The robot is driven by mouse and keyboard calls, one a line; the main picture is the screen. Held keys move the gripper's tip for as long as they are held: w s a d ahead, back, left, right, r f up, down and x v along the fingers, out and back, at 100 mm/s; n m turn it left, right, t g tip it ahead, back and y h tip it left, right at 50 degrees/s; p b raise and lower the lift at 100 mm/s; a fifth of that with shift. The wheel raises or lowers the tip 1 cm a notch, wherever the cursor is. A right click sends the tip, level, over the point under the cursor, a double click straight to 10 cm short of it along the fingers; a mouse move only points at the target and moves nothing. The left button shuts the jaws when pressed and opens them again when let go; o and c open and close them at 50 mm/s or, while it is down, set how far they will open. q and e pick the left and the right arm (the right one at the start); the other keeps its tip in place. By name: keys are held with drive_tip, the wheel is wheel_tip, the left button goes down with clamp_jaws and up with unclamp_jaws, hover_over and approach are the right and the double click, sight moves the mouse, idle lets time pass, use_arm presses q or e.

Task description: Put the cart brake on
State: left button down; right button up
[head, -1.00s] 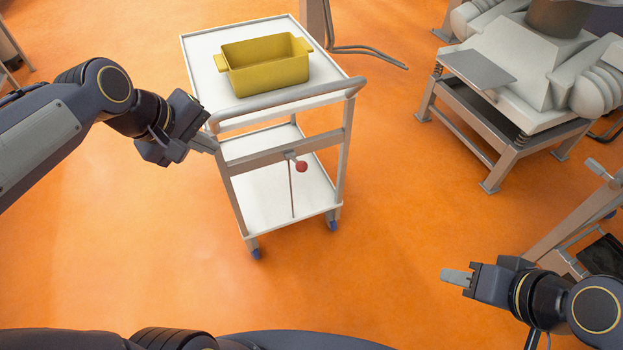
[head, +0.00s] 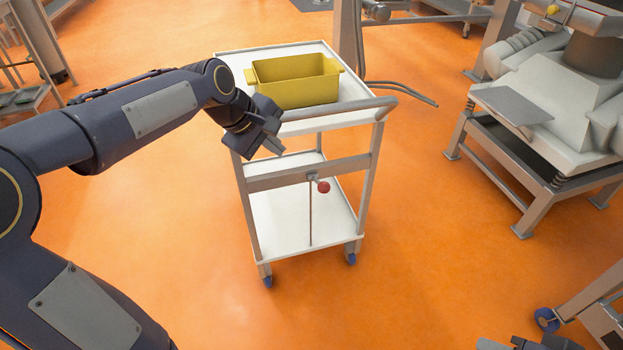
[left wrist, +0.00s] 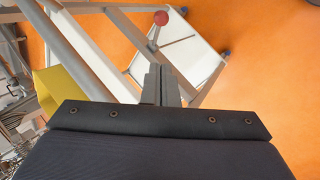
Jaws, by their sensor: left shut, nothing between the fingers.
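The white two-shelf cart (head: 262,220) stands in the middle of the head view. The brake lever with its red ball knob (head: 323,187) sits on the cart's front crossbar, with a thin rod running down to the lower shelf. The red knob also shows at the top of the left wrist view (left wrist: 161,18). My left gripper (head: 276,147) is shut and empty. It hides the left end of the push handle, above and left of the knob; I cannot tell if it touches the cart. Its closed fingers (left wrist: 161,85) point toward the knob. My right gripper (head: 490,344) barely shows at the bottom edge.
A yellow bin (head: 296,84) stands on the cart's top shelf. The grey push handle (head: 350,110) spans the cart's near side. A machine on a grey frame (head: 530,150) stands at the right. Orange floor (head: 420,250) is clear in front and right of the cart.

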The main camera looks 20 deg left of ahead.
use_arm(q)
drive_tip(key=b, duration=0.4)
approach(318, 182)
drive_tip(key=d+f, duration=0.2)
drive_tip(key=f, duration=0.1)
drive_tip(key=shift+w+d, duration=0.1)
drive_tip(key=shift+w, duration=0.05)
drive_tip(key=s+d+f+m+t+y+b, duration=0.1)
drive_tip(key=s+d+f+t+b, duration=0.1)
drive_tip(key=f+b, duration=0.6)
drive_tip(key=shift+s+b, duration=0.6)
drive_tip(key=shift+b, duration=0.1)
drive_tip(key=shift+d+r, duration=0.1)
drive_tip(key=shift+r, duration=0.05)
drive_tip(key=shift+r+p, duration=0.7)
